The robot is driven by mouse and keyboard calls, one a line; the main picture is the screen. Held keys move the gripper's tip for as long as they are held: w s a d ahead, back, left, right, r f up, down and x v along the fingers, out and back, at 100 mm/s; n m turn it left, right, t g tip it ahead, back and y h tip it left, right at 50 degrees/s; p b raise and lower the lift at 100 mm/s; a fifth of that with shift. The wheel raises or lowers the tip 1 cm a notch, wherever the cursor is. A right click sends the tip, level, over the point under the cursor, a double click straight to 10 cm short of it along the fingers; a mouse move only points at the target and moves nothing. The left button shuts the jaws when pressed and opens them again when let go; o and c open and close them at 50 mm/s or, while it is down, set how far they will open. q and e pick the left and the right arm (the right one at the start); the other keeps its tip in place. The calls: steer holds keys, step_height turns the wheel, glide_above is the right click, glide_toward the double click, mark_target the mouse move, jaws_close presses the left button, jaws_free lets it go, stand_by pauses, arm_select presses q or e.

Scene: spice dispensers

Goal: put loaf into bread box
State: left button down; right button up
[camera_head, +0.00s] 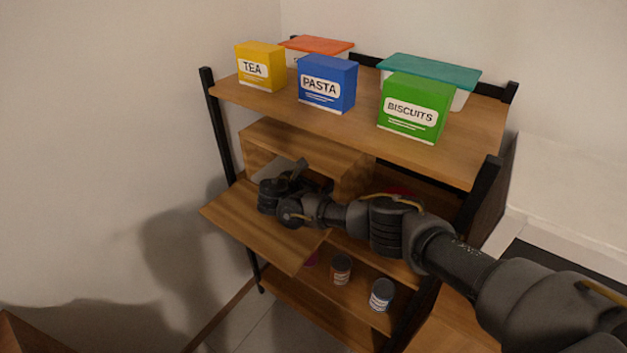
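The wooden bread box (300,145) stands on the middle shelf of the rack. Its front flap (265,240) is folded down and sticks out toward me. My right gripper (302,177) is at the opening of the box, above the flap, with its arm coming in from the right. The gripper's fingers are dark and partly hidden by its own body, so I cannot tell whether they are open or shut. I cannot make out a loaf; the inside of the box is mostly hidden by the gripper. My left gripper is not in view.
The top shelf holds a yellow TEA box (260,66), a blue PASTA box (327,83), a green BISCUITS box (415,107) and lidded containers. Below are small jars (341,269). A red thing (399,191) is partly hidden behind my arm. Black posts (217,125) frame the rack.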

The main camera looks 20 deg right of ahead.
steer(key=shift+r, duration=0.1)
steer(key=shift+s+a+r, duration=0.1)
steer(key=shift+a, duration=0.05)
steer(key=v, duration=1.1)
steer(key=shift+s+a+b, duration=0.2)
steer(key=shift+a+b, duration=0.1)
steer(key=shift+b, duration=0.05)
